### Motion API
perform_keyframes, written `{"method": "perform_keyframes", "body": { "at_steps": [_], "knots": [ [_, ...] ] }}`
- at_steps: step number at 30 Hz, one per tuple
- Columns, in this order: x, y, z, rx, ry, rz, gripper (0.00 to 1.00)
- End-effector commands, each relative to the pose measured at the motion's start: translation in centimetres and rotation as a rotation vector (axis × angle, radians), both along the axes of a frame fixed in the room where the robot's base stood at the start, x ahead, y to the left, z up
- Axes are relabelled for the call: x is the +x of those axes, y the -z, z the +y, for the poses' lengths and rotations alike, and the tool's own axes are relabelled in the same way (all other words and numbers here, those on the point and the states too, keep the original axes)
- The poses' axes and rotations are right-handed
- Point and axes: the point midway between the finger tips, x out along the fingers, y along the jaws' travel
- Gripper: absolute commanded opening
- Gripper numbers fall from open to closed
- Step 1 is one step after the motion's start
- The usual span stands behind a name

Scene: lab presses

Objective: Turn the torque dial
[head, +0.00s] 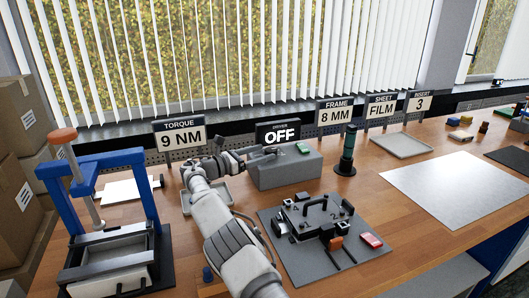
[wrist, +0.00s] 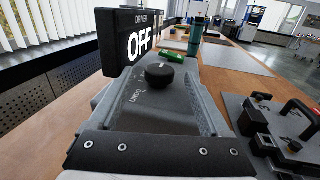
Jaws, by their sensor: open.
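A black round knob (wrist: 160,73) stands on top of the grey box (wrist: 205,85), ahead of my gripper in the wrist view. Lettering beside it seems to read "UNDO". The knob also shows in the head view (head: 270,150), small and dark on the grey box (head: 285,172). No label in view names this knob as the torque dial. A "TORQUE 9 NM" sign (head: 180,139) stands behind my gripper. My gripper (head: 238,156) is open, at the box's left end and apart from the knob. Its fingertips are hard to make out.
A "DRIVER OFF" sign (head: 279,135) stands behind the box. A green bar (head: 303,148) lies on it. A dark green cylinder (head: 347,152) stands to its right. A blue press (head: 105,210) is at left, a fixture on a grey mat (head: 270,222) in front.

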Motion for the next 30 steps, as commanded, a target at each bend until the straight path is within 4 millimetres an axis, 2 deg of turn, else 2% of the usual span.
{"method": "perform_keyframes", "body": {
  "at_steps": [3, 9, 21, 26, 30],
  "knots": [
    [-1.2, -0.2, 1.9, 0.0, -0.004, 0.0, 0.81],
    [-2.8, -0.1, 4.2, -0.001, -0.002, -0.001, 0.81],
    [-3.4, -0.1, 4.9, -0.001, -0.001, -0.001, 0.81],
    [-3.1, -1.2, 3.6, 0.036, 0.019, -0.006, 0.81],
    [-2.7, -4.1, -0.3, 0.153, 0.081, -0.026, 0.81]
  ]
}}
